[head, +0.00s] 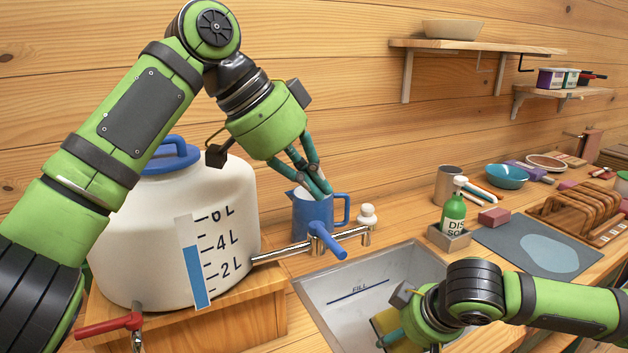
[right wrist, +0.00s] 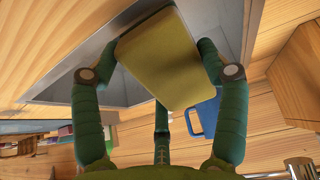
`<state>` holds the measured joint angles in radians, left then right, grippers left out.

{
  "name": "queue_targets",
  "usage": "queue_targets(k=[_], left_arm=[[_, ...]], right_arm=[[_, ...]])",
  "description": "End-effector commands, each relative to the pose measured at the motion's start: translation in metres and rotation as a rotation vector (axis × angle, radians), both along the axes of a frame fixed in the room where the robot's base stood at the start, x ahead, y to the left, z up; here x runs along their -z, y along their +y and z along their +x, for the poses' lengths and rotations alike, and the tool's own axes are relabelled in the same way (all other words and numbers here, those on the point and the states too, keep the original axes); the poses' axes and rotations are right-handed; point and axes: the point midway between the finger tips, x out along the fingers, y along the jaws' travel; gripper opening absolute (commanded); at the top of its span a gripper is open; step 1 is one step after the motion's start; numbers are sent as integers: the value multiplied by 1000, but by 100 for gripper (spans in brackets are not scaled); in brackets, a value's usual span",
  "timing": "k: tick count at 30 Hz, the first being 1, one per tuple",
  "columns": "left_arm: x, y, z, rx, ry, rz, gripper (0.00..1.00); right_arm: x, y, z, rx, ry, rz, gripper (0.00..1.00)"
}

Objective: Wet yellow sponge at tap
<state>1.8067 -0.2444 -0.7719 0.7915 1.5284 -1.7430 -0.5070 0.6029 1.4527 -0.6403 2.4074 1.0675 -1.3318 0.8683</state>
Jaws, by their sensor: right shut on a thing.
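The yellow sponge (head: 386,322) is held in my right gripper (head: 388,332), over the sink's near right part. The right wrist view shows the sponge (right wrist: 160,60) between the green fingers. The chrome tap (head: 290,251) runs from the white tank toward the sink and has a blue lever (head: 326,240). The sponge is below and apart from the tap's outlet. My left gripper (head: 322,188) is above the lever, its fingertips overlapping the blue jug (head: 312,218) in the picture. Whether its fingers touch anything is unclear.
The white tank (head: 145,240) with a level scale stands on a wooden block at left. The metal sink (head: 345,286) is set into the counter. A green soap bottle (head: 453,210), a pink block (head: 494,217) and a wooden rack (head: 580,215) stand on the right.

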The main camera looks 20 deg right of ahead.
Motion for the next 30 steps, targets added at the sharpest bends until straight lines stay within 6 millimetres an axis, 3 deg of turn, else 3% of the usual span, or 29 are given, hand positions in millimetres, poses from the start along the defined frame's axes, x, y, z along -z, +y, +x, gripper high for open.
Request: queue_targets(k=[12, 30], left_arm=[[-37, 0, 0, 0, 0, 0, 0], [-38, 0, 0, 0, 0, 0, 0]], right_arm=[[-25, 1, -28, 1, 4, -1, 55], [-23, 2, -30, 0, 0, 1, 55]])
